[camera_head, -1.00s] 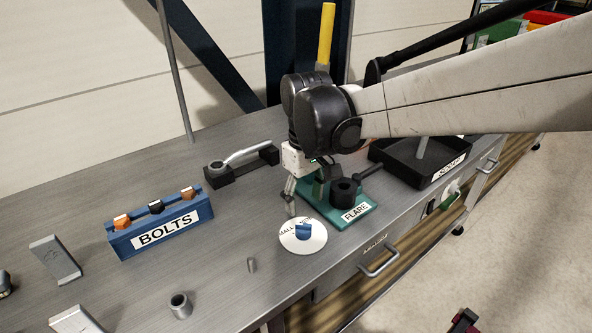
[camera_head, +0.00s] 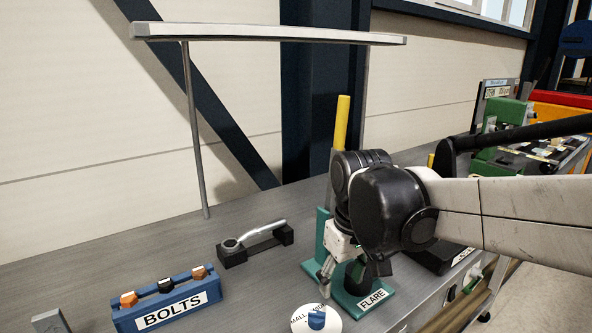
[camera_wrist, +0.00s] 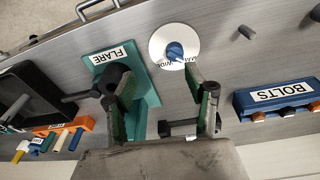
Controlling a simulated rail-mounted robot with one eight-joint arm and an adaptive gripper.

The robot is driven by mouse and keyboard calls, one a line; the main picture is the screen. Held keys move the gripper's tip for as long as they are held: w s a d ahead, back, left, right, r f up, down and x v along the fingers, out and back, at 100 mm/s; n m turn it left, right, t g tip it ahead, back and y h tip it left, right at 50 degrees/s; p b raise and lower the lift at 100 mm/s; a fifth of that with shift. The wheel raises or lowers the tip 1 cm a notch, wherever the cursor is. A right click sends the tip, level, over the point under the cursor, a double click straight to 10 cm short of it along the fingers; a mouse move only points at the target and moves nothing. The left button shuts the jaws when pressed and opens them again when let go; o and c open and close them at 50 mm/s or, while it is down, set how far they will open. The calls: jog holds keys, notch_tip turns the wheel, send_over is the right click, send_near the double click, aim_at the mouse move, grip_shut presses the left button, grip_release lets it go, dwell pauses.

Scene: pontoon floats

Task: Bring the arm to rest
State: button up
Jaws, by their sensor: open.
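My gripper (camera_head: 326,283) hangs over the bench, fingers down, beside the green FLARE stand (camera_head: 372,306). In the wrist view its two fingers (camera_wrist: 163,98) are spread apart with nothing between them. The left finger overlaps the FLARE stand (camera_wrist: 146,92) in that view. A white disc with a blue piece on it (camera_head: 317,318) lies just in front of the fingers. The disc also shows beyond the fingertips in the wrist view (camera_wrist: 160,53). My arm comes in from the right and hides part of the stand.
A blue BOLTS rack (camera_head: 165,300) stands at the left. A wrench on a black holder (camera_head: 254,243) lies behind. A black tray (camera_wrist: 32,100) and an orange rack (camera_wrist: 70,126) show in the wrist view. A lamp (camera_head: 270,33) overhangs the bench. Bare bench lies at the left.

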jog(key=s+d+m+t, duration=0.5)
jog(key=s+d, duration=0.5)
jog(key=s, duration=0.1)
jog(key=shift+s+d+f, duration=0.25)
jog(key=shift+d+f, duration=0.1)
jog(key=shift+f, duration=0.05)
dwell(0.4)
